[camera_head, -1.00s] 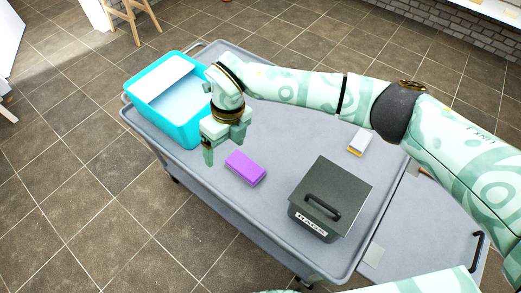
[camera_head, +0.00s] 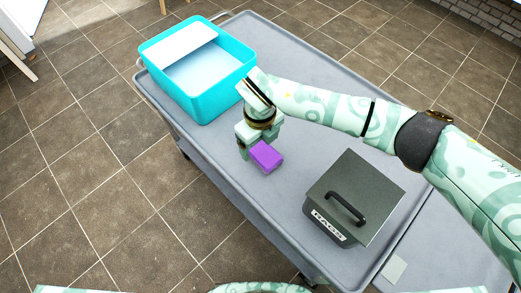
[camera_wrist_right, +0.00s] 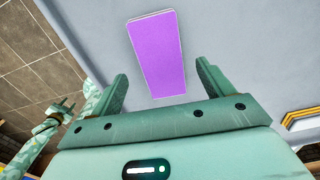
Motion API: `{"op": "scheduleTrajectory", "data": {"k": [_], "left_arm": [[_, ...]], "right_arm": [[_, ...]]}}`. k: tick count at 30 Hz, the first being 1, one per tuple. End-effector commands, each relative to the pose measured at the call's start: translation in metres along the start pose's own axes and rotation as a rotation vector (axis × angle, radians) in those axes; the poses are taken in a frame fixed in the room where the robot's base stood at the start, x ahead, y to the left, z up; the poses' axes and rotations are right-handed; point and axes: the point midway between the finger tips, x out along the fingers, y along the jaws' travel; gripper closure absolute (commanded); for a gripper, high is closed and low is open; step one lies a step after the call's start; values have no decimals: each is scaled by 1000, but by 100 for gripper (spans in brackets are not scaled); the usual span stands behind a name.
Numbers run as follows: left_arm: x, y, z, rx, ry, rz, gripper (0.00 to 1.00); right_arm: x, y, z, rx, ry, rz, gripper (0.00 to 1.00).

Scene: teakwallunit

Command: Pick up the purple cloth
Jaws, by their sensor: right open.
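The purple cloth (camera_head: 266,156) is a folded, block-like rectangle lying on the grey cart top. My right gripper (camera_head: 247,148) is just behind and left of it in the head view and hides a little of its far edge. In the right wrist view, the cloth (camera_wrist_right: 158,55) lies beyond and between the spread fingers of my right gripper (camera_wrist_right: 161,78), with nothing held. My left gripper (camera_wrist_right: 64,106) shows small at the left of the right wrist view, away from the cloth; its jaw state is unclear.
A turquoise bin (camera_head: 215,98) stands at the cart's far left end. A dark grey lidded box (camera_head: 375,190) with a black handle stands right of the cloth. The grey cart (camera_head: 235,188) has a raised rim. Its surface around the cloth is clear.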

Motion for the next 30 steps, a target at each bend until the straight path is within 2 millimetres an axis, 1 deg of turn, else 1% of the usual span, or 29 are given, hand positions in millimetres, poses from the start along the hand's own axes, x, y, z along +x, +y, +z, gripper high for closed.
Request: {"op": "scheduleTrajectory", "data": {"k": [1, 3, 6, 12, 13, 14, 15, 17, 18, 26, 29, 30], "left_arm": [[8, -3, 1, 10, -12, -3, 64], [10, -6, 0, 20, -17, -7, 64], [11, -9, -1, 28, -21, -12, 64], [9, -10, -2, 28, -19, -13, 64], [9, -10, -2, 28, -19, -13, 64], [9, -10, -2, 28, -19, -13, 64], [9, -10, -2, 28, -19, -13, 64], [9, -10, -2, 28, -19, -13, 64], [10, -10, -2, 28, -19, -13, 64], [9, -10, -2, 28, -18, -13, 64], [4, -11, -4, 24, -7, -16, 64], [1, -10, -5, 17, 1, -15, 64]], "right_arm": [[18, -1, -2, 2, 7, 6, 20], [26, -1, -1, 2, 4, 5, 20], [30, -1, -1, 2, 2, 3, 20], [27, -1, 0, 2, -1, 1, 20], [27, -1, 0, 2, -1, 1, 26], [27, -1, 0, 2, -1, 1, 34], [27, -1, 0, 2, -1, 1, 45], [27, -1, 0, 2, -1, 1, 62], [27, -1, 0, 2, -1, 1, 68], [26, -1, 0, 2, -1, 0, 68], [14, -2, 0, 1, -5, -3, 68], [6, -2, 1, 1, -6, -4, 68]]}}
